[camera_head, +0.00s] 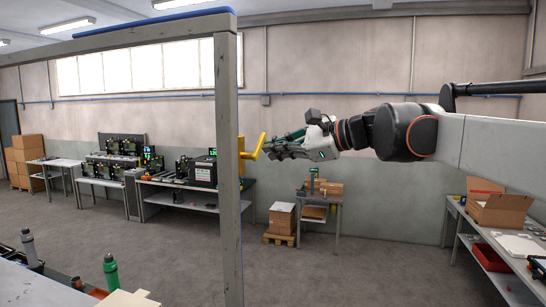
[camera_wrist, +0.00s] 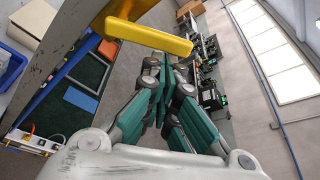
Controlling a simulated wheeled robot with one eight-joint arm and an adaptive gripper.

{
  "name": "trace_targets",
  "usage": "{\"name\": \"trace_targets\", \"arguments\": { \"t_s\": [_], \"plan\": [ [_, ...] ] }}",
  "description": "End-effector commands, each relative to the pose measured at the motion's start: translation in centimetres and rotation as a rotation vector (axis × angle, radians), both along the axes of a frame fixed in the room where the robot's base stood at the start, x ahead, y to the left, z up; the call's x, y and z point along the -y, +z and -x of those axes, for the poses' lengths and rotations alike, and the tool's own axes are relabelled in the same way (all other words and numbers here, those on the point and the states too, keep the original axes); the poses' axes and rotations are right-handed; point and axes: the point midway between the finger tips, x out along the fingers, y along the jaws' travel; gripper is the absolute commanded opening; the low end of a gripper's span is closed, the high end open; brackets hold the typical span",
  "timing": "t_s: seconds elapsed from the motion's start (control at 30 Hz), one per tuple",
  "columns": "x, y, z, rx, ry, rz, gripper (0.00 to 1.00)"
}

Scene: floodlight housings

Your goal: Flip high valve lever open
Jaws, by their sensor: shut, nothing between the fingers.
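A yellow valve lever (camera_head: 257,147) sticks out to the right from a yellow mount on the grey upright post (camera_head: 228,180) in the head view. In the wrist view the lever (camera_wrist: 150,36) crosses the top as a flat yellow bar, slanting down to the right. My gripper (camera_head: 270,150), with green and grey fingers, is shut and empty just right of the lever. In the wrist view my fingertips (camera_wrist: 168,72) sit just below the bar, near its free end. I cannot tell whether they touch it.
The post joins a beam (camera_head: 130,42) overhead. A table with an open cardboard box (camera_head: 497,208) stands at right. Workbenches line the back wall. The floor between is clear.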

Motion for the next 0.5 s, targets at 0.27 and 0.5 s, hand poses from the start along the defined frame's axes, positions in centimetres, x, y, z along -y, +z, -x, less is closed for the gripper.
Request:
{"name": "trace_targets", "arguments": {
  "t_s": [0.27, 0.5],
  "plan": [
    [-0.2, 1.4, 0.5, 0.244, 0.0, 0.088, 0.0],
    [-0.5, 2.6, 1.1, 0.457, 0.0, 0.165, 0.0]
  ]
}}
